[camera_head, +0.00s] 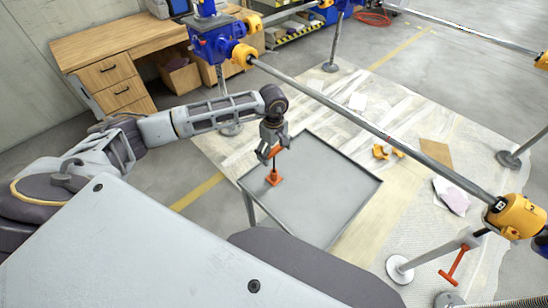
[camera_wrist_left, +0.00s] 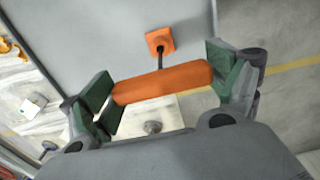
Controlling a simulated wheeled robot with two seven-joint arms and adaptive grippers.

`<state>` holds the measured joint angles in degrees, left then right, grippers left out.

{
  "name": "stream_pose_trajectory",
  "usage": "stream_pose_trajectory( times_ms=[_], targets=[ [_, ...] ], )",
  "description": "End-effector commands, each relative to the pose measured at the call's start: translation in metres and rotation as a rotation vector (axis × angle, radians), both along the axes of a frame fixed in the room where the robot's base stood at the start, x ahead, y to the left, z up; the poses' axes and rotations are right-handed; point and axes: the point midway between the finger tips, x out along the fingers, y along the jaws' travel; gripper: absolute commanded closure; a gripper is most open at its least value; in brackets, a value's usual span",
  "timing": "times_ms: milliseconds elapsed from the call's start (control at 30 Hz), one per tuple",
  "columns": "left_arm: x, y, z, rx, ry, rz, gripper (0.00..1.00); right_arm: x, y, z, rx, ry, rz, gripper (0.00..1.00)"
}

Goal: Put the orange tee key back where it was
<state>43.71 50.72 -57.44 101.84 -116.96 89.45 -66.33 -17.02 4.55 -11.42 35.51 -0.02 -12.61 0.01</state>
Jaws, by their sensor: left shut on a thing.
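The orange tee key (camera_wrist_left: 162,83) has a thick orange crossbar and a thin dark shaft. In the left wrist view its crossbar lies between the green-padded fingers of my left gripper (camera_wrist_left: 165,88), which is shut on it. In the head view my left gripper (camera_head: 272,150) is above the left part of a grey tray table (camera_head: 335,185). The shaft points down to a small orange square base (camera_head: 274,178) on the table, also in the left wrist view (camera_wrist_left: 159,40). I cannot tell whether its tip is inside the base. My right gripper is not in view.
A long grey pipe (camera_head: 370,127) crosses beyond the table between blue and orange fittings. A red-orange T-shaped handle (camera_head: 455,265) is on a stand at lower right. Orange pieces (camera_head: 385,152) and a brown sheet (camera_head: 436,151) lie on the floor. Most of the tabletop is clear.

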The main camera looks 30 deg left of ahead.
Motion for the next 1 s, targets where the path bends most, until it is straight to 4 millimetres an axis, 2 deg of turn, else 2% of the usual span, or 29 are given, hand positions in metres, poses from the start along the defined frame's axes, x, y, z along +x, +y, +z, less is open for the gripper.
stream_pose_trajectory(
  times_ms=[133, 367, 733, 1000],
  targets=[
    [0.000, 0.000, -0.001, 0.000, -0.001, 0.000, 0.54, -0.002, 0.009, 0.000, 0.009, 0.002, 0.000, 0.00],
    [0.000, 0.000, -0.003, -0.001, 0.000, 0.000, 0.54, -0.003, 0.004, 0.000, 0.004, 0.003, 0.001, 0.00],
    [-0.001, -0.001, -0.035, -0.002, 0.002, -0.001, 0.54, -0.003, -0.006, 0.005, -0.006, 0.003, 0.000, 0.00],
    [0.000, 0.000, -0.038, 0.000, 0.000, -0.001, 0.54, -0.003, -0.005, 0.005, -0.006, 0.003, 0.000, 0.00]
  ],
)
